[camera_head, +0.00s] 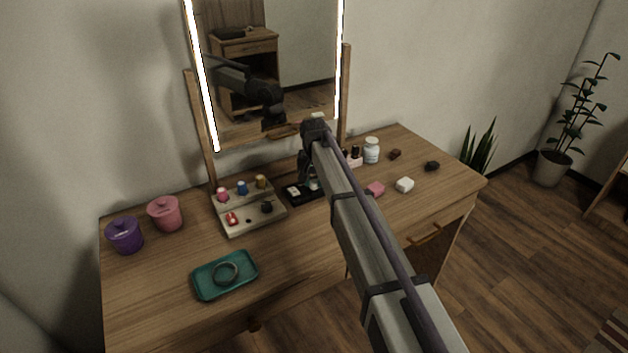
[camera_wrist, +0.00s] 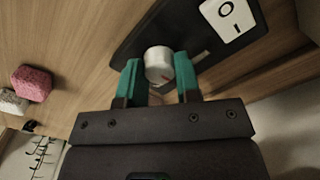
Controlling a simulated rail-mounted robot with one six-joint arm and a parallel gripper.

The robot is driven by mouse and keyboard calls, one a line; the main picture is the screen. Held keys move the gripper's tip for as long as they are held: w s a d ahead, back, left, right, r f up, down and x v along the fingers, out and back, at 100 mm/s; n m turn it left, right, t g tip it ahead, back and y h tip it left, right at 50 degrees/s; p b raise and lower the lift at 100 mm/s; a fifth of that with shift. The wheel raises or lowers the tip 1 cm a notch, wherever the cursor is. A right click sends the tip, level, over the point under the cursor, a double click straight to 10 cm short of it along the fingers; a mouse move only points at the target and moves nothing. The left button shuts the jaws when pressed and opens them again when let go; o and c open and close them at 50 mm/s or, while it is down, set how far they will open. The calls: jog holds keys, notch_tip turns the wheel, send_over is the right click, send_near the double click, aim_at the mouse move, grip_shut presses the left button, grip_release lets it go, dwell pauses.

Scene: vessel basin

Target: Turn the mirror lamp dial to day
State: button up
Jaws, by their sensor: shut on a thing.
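The dial (camera_wrist: 157,58) is a pale round knob with a small red mark, standing on a dark panel (camera_wrist: 196,35). In the wrist view my gripper (camera_wrist: 158,68) has its two teal fingers on either side of the knob, shut on it. A white switch plate (camera_wrist: 229,17) marked O and I sits on the same panel. I cannot read any day label. In the head view the panel (camera_head: 291,196) lies below the mirror (camera_head: 290,55), partly hidden by my arm. The mirror's side light strips (camera_head: 204,85) are lit.
A stand with small coloured items (camera_head: 240,222) is left of the panel. A teal tray (camera_head: 206,290) holds a dark ring. Purple (camera_head: 125,236) and pink (camera_head: 166,214) pots stand far left. A white jar (camera_head: 372,151), pink block (camera_head: 375,189) and white block (camera_head: 404,185) are right.

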aim_at(314, 182)
jog(key=shift+m, duration=0.3)
jog(key=o, duration=0.9)
jog(key=shift+o, duration=0.2)
jog(key=shift+r, duration=0.1)
notch_tip(314, 182, up, 11)
jog(key=p, duration=1.1)
jog(key=shift+f, duration=0.2)
